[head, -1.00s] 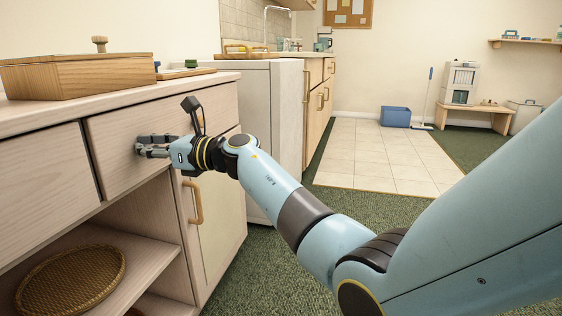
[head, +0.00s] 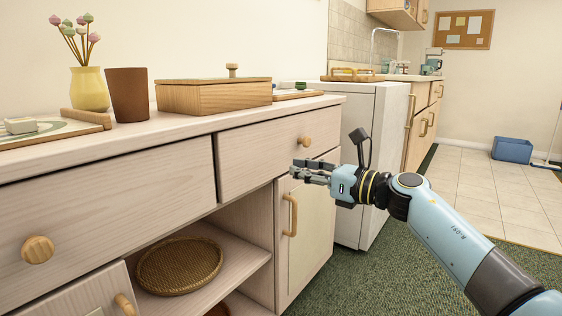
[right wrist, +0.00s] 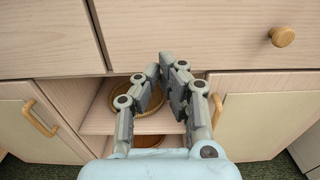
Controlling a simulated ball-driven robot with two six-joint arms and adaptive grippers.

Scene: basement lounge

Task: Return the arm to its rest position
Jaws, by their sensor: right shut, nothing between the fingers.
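My right arm (head: 440,225) reaches in from the right in the head view. Its gripper (head: 293,172) is shut and empty. It is held in front of the sideboard, near the lower edge of the right drawer (head: 262,150) and left of that drawer's round knob. In the right wrist view the gripper (right wrist: 165,75) points at the sideboard front, with the fingers close together and the open shelf behind them. The drawer looks closed. My left gripper is not in view.
The sideboard top (head: 190,124) carries a wooden box (head: 213,97), a brown cup (head: 128,94) and a yellow vase (head: 89,90). A wicker basket (head: 180,266) lies on the open shelf. A white appliance (head: 370,120) stands beyond. Green carpet (head: 350,285) is clear on the right.

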